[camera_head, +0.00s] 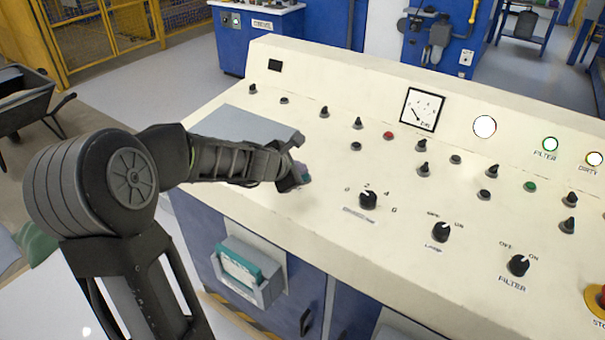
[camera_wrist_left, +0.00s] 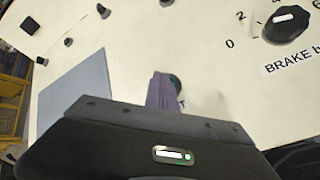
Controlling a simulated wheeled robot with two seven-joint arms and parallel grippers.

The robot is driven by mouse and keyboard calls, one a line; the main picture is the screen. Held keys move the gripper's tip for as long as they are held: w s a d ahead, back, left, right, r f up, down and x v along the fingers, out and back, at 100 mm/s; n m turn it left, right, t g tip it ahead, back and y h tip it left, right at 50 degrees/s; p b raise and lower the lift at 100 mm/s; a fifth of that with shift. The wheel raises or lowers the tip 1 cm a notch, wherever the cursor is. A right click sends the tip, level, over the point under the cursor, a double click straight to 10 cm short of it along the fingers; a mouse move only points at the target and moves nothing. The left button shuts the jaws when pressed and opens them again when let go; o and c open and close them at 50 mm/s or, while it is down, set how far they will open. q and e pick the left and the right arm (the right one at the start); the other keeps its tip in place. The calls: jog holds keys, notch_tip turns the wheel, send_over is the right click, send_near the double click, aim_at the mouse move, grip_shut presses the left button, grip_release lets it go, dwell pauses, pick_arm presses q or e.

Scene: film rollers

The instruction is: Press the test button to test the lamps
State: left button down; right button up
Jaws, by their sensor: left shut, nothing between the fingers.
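The cream control panel (camera_head: 330,190) slopes across the head view. My left gripper (camera_head: 302,176) is at its left part, just left of the 0-to-6 rotary knob (camera_head: 368,200). In the left wrist view its shut, purplish fingers (camera_wrist_left: 164,90) are at a small round dark-green button (camera_wrist_left: 177,85), with only a letter like "T" showing of its label. The fingers overlap the button; I cannot tell whether they touch it. Round lamps at the right, a large one (camera_head: 484,126), FILTER (camera_head: 550,144) and DIRTY (camera_head: 594,159), have bright white faces. My right gripper is out of view.
Several black knobs and push buttons cover the panel, with a red button (camera_head: 388,135), a green button (camera_head: 530,187) and a gauge (camera_head: 422,109). A grey flat plate (camera_head: 240,125) lies left of my gripper. A red STOP button (camera_head: 598,296) is at far right.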

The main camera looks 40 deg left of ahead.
pick_arm(q)
jog(key=shift+s+r+p, duration=0.1)
jog(key=shift+r+p, duration=0.45)
jog(key=shift+r, duration=0.15)
jog(key=shift+r, duration=0.1)
jog(key=r+p, duration=0.4)
jog(key=shift+s+r+p, duration=0.25)
jog(key=shift+r+p, duration=0.15)
dwell(0.6)
